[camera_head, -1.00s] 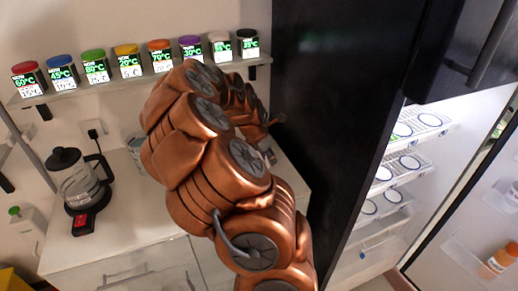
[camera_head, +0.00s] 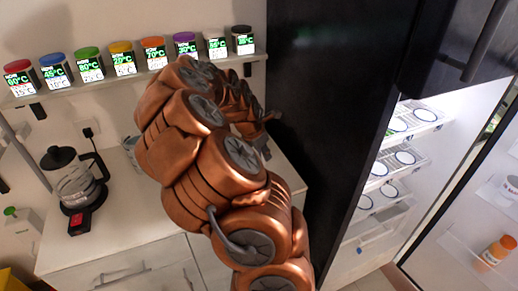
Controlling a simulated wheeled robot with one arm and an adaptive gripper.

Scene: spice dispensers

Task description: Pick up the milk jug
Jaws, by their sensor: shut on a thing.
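A white jug-like container with a green cap (camera_head: 20,232) stands at the lower left edge, partly cut by the frame; it may be the milk jug. My copper arm reaches up over the counter and curls to the right. My gripper (camera_head: 262,132) shows only in part at the arm's far end, beside the dark fridge side. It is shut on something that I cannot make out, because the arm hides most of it.
A kettle (camera_head: 74,185) stands on the white counter (camera_head: 125,235). Several jars with coloured lids line the shelf (camera_head: 140,73) above.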

